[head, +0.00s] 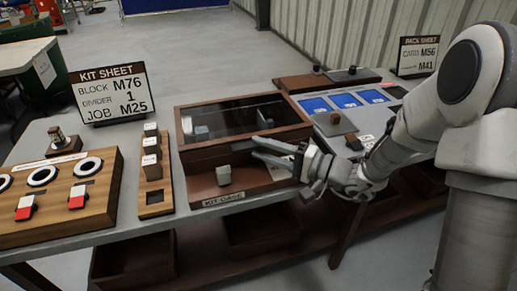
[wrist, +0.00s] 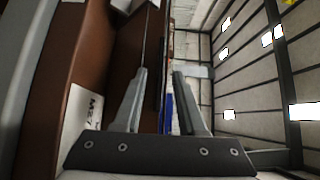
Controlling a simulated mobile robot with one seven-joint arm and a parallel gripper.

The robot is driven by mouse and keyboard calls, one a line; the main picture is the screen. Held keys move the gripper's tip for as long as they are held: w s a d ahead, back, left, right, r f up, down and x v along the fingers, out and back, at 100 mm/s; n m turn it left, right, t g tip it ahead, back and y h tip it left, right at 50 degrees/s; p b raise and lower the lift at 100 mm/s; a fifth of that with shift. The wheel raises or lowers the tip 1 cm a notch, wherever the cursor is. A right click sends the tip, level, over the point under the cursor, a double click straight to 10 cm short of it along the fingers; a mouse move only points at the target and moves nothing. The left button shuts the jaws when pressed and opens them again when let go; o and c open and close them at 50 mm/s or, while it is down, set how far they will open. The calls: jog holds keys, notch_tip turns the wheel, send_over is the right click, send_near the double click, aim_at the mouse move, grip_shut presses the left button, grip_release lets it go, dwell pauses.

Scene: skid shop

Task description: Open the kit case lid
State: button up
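The kit case (head: 202,190) is a brown wooden box in the middle of the bench, with its name label on the front edge. In front of the lid, a grey block (head: 223,175) and a partly hidden white card (head: 281,172) show in the case. My gripper (head: 256,149) comes from the right, its fingers at the lid's front edge. In the wrist view the fingers (wrist: 160,75) are apart, with the brown wood edge close by. I cannot tell whether they touch the lid.
Left of the case stand a narrow wooden rack (head: 154,200) with white-topped blocks and a wooden board (head: 100,205) with rings and red-white pieces. The kit sheet sign (head: 110,93) stands behind. Right of the case are blue card trays (head: 345,101) and the pack sheet sign (head: 416,56).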

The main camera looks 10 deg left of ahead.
jog(key=shift+w+a, duration=0.2)
jog(key=shift+a, duration=0.5)
grip_shut()
dwell(1.0)
